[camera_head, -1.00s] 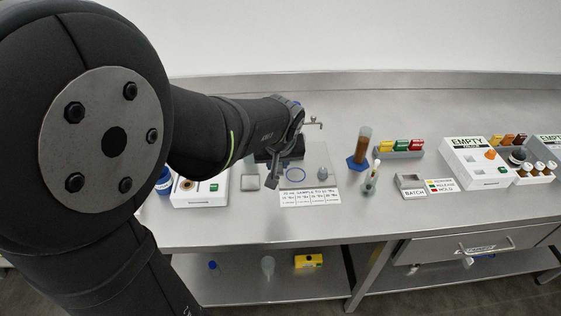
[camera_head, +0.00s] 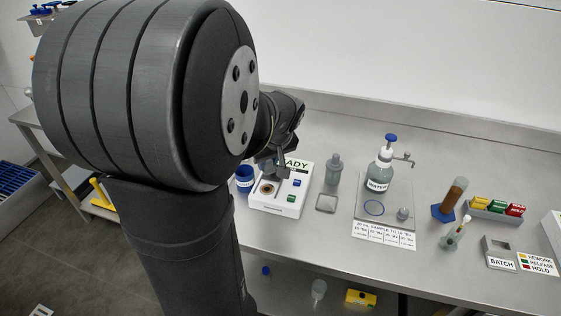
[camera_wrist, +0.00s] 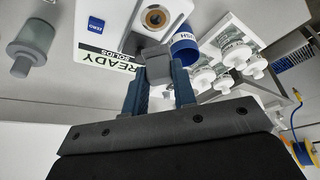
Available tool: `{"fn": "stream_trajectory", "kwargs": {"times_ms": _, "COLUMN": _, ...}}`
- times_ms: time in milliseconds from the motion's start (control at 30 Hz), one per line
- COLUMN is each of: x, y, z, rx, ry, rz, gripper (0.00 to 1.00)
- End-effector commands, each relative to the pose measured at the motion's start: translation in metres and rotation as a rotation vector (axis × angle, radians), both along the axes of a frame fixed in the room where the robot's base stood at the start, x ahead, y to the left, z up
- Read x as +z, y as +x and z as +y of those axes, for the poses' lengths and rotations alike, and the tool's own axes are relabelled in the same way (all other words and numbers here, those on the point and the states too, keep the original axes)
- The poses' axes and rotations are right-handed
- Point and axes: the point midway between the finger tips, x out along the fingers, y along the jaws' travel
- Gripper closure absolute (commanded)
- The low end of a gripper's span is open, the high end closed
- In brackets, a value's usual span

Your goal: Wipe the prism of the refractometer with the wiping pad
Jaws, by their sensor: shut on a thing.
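The refractometer (camera_head: 284,198) is a white box with a "READY" display, standing near the left end of the bench top in the head view. Its prism (camera_head: 267,188) is a small round well with a brass-coloured ring, which shows uncovered in the wrist view (camera_wrist: 155,17). My gripper (camera_head: 281,168) is over the back of the refractometer. In the wrist view its two blue fingers (camera_wrist: 159,82) are shut on a grey block, which looks like the wiping pad (camera_wrist: 157,65). The pad hides part of the display edge and is apart from the prism in that picture.
A blue-labelled cup (camera_head: 244,177) stands left of the refractometer. A small square dish (camera_head: 326,203) and a grey bottle (camera_head: 333,169) stand to its right. Further right are a water bottle with blue pump (camera_head: 380,170), a stand and a brown-filled cylinder (camera_head: 453,197).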

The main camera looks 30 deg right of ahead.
Motion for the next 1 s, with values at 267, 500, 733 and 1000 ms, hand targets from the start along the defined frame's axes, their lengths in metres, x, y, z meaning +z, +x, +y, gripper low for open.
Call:
{"fn": "stream_trajectory", "kwargs": {"times_ms": 267, "x": -0.014, "y": 0.000, "z": 0.000, "rx": -0.003, "ry": 0.001, "rz": 0.001, "gripper": 0.94}}
{"fn": "stream_trajectory", "kwargs": {"times_ms": 500, "x": -0.029, "y": -0.001, "z": -0.001, "rx": -0.003, "ry": 0.001, "rz": 0.002, "gripper": 0.94}}
{"fn": "stream_trajectory", "kwargs": {"times_ms": 733, "x": -0.043, "y": -0.001, "z": -0.001, "rx": -0.003, "ry": 0.001, "rz": 0.001, "gripper": 0.94}}
{"fn": "stream_trajectory", "kwargs": {"times_ms": 1000, "x": -0.059, "y": -0.001, "z": -0.001, "rx": -0.002, "ry": 0.002, "rz": 0.001, "gripper": 0.94}}
